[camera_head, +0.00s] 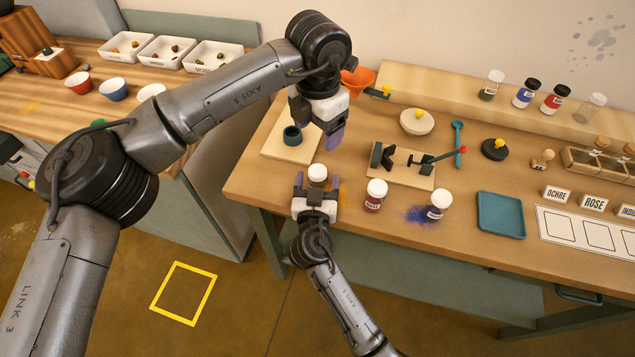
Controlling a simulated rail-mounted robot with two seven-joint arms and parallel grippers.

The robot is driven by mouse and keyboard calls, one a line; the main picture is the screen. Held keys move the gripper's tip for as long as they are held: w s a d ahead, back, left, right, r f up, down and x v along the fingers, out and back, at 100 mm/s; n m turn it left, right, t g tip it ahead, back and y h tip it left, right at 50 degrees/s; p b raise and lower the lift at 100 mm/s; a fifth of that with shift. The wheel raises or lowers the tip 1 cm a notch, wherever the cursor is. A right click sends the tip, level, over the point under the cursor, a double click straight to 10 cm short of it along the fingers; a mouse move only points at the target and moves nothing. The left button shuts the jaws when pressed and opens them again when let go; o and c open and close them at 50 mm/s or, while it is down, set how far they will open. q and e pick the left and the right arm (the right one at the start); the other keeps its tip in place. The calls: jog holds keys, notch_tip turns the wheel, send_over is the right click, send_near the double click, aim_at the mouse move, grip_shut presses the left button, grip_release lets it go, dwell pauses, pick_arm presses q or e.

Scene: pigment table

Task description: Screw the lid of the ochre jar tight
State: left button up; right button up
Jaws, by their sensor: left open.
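The ochre jar (317,182), small with a pale lid (317,171), stands near the table's left front edge; its label is hidden. My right gripper (317,185) reaches in from the front with a finger on each side of the jar and appears shut on its body. My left gripper (317,127) is open and empty, pointing down above and slightly behind the jar, apart from the lid. Whether the lid sits level or loose is too small to tell.
A board with a dark green ring (292,136) lies behind left of the jar. The rose jar (375,195) and a jar in spilled blue powder (438,205) stand to the right. A wooden fixture with a red-tipped lever (410,168) lies behind them. A teal tray (501,215) is further right.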

jog(key=s+a, duration=0.1)
jog(key=s, duration=1.2)
jog(key=shift+s+a+p, duration=0.15)
jog(key=shift+s+p, duration=0.25)
